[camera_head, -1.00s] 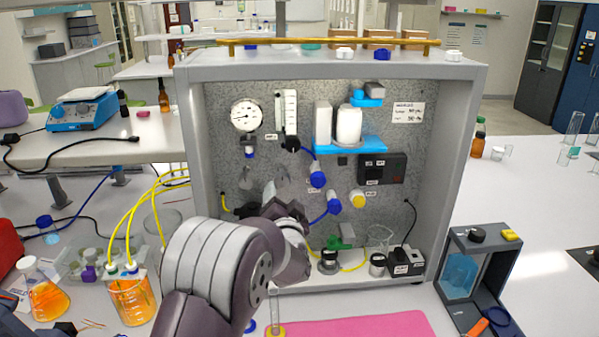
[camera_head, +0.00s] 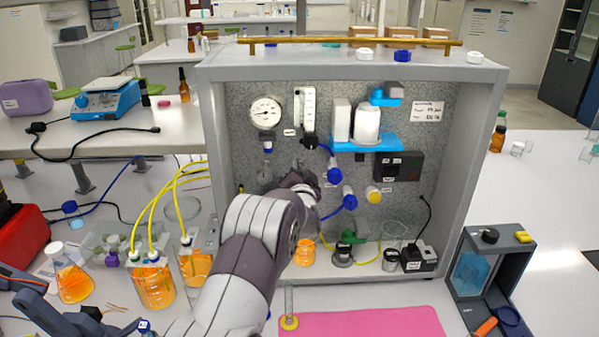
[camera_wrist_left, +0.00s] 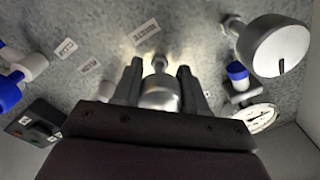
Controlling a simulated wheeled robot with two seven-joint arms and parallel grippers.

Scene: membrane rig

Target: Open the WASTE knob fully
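Two round grey knobs sit on the speckled panel (camera_head: 235,105) of the rig. The left one (camera_head: 265,178) shows below the pressure gauge in the head view and large at the right in the left wrist view (camera_wrist_left: 275,45). The second, a metal knob (camera_wrist_left: 160,92), lies between the fingers of my left gripper (camera_wrist_left: 159,66). The fingers flank it closely; whether they press on it I cannot tell. In the head view my left gripper (camera_head: 298,178) is at the panel, and my arm hides most of it.
Blue valves (camera_head: 334,176) and a yellow-ended valve (camera_head: 373,194) sit right of my gripper. A pressure gauge (camera_head: 265,112) and flowmeter (camera_head: 304,108) are above. An orange-filled beaker (camera_head: 303,254) stands below my wrist. Yellow tubes (camera_head: 160,195) run at the left.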

